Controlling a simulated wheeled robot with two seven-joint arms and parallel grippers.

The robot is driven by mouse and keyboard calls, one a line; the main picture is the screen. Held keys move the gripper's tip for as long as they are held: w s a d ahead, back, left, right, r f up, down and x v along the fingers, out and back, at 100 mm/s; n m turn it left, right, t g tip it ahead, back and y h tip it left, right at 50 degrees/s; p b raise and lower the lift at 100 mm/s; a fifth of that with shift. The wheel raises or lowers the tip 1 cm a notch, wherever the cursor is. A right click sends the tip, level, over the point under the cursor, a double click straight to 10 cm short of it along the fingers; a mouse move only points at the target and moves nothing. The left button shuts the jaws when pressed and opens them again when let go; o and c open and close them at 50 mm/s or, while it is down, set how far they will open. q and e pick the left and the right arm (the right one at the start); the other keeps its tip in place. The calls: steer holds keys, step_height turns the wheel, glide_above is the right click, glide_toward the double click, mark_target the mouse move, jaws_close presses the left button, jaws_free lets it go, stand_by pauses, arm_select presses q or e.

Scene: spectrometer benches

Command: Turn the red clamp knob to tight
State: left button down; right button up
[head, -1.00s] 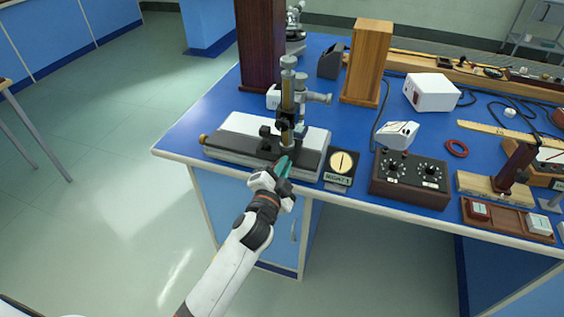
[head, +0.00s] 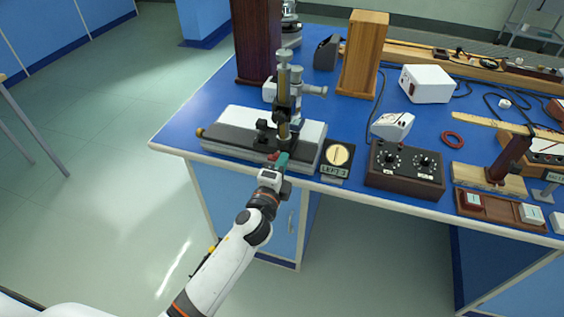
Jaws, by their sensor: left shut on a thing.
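The microscope-like instrument (head: 284,95) stands upright on a grey and white base (head: 230,139) near the bench's front edge. My left gripper (head: 280,161) reaches its front side from below and is shut at the base's front. A small bit of red (head: 272,156), which looks like the clamp knob, shows at the fingertips. The fingers hide most of the knob, so its turn position cannot be read. My right gripper is not in view.
A square dial with a label plate (head: 337,159) stands just right of the base. Further right are a brown box with two knobs (head: 404,173) and a red ring (head: 452,139). A dark wooden post (head: 257,42) and a lighter wooden block (head: 362,52) stand behind.

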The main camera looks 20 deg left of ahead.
arm_select(q)
steer(key=shift+a+f, duration=0.1)
steer(key=shift+f, duration=0.05)
steer(key=c, duration=1.5)
jaws_free()
steer(key=s, duration=0.4)
steer(key=s+b, duration=0.1)
steer(key=s, duration=0.7)
steer(key=shift+a+b, duration=0.25)
steer(key=shift+b, duration=0.15)
